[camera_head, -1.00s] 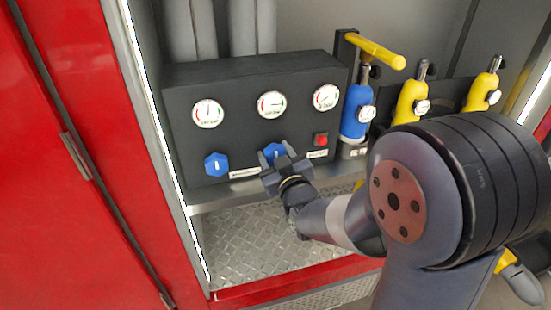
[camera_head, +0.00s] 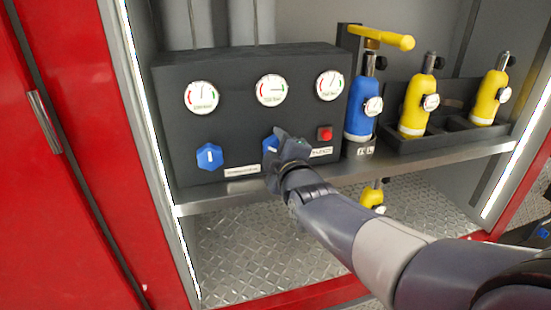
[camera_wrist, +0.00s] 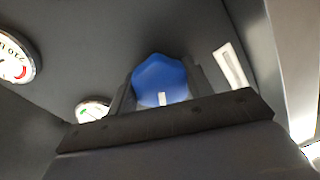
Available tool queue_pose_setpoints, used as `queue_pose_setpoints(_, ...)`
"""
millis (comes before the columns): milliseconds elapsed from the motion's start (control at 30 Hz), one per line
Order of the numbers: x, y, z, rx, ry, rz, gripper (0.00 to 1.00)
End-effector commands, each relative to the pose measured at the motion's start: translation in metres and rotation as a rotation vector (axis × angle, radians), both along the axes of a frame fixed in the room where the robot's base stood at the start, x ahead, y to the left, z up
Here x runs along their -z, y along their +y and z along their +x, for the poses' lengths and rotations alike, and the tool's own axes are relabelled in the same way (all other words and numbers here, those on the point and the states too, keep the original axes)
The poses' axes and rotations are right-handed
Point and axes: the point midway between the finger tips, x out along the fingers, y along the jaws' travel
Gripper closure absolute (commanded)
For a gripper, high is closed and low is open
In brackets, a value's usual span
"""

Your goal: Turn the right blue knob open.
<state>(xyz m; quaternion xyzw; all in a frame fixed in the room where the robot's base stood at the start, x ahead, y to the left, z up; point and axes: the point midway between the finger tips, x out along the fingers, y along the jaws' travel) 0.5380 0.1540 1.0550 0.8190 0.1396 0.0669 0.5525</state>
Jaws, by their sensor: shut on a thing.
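The right blue knob (camera_head: 270,145) is on the front of a black panel box (camera_head: 240,112). My gripper (camera_head: 281,148) is at this knob and covers its right part in the head view. In the wrist view the blue knob (camera_wrist: 160,80) sits between the two fingers of my gripper (camera_wrist: 160,97), which are shut on it. A short white mark shows on the knob's lower part there. The left blue knob (camera_head: 209,156) is free, with its white mark near upright.
Three round gauges (camera_head: 271,90) and a red button (camera_head: 325,133) are on the panel. A blue cylinder (camera_head: 360,112) and yellow cylinders (camera_head: 416,105) stand to the right on the shelf. A red door (camera_head: 60,200) is at left. The tread-plate floor below is mostly clear.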

Motion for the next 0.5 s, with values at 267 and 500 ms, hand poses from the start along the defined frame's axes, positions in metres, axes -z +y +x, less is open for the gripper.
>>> queue_pose_setpoints(267,0.0004,0.0007,-0.0001,-0.001,-0.071,-0.251,0.74)
queue_pose_setpoints(500,-0.0015,0.0005,0.0001,-0.001,-0.131,-0.466,0.74)
